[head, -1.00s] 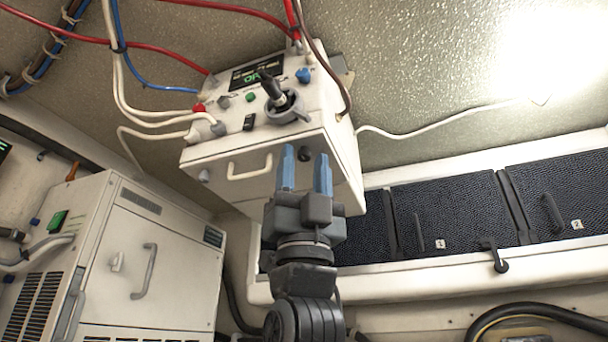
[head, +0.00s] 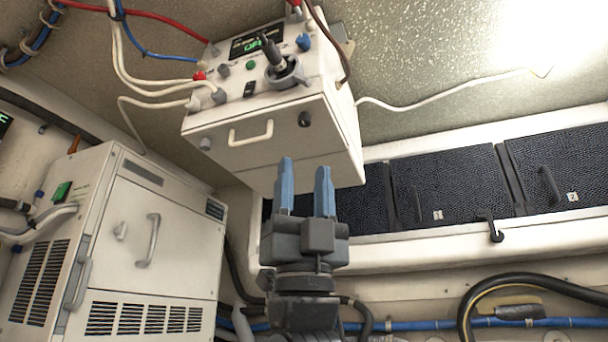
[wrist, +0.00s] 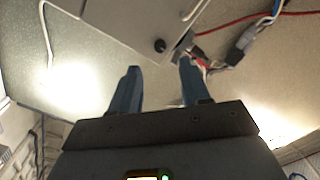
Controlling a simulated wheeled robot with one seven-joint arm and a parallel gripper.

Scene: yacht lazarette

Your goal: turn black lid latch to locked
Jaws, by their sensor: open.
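The white control box (head: 265,150) hangs on the sloped panel and has a white bar handle (head: 251,132) on its front. A small round black knob (head: 304,119) sits on that front, right of the handle; it also shows in the wrist view (wrist: 160,45). Another black part, a hooked latch (head: 494,228), is on the front edge of the dark numbered lids at right. I cannot tell which is the lid latch, or its lock state. My gripper (head: 304,167) is open and empty, its blue fingers pointing up below the black knob, apart from it.
A joystick (head: 273,55) and cables top the control box. A white vented cabinet (head: 150,230) stands at left. Dark lids (head: 450,190) run along the right. Hoses (head: 540,285) lie low at right. The space between my gripper and the hooked latch looks clear.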

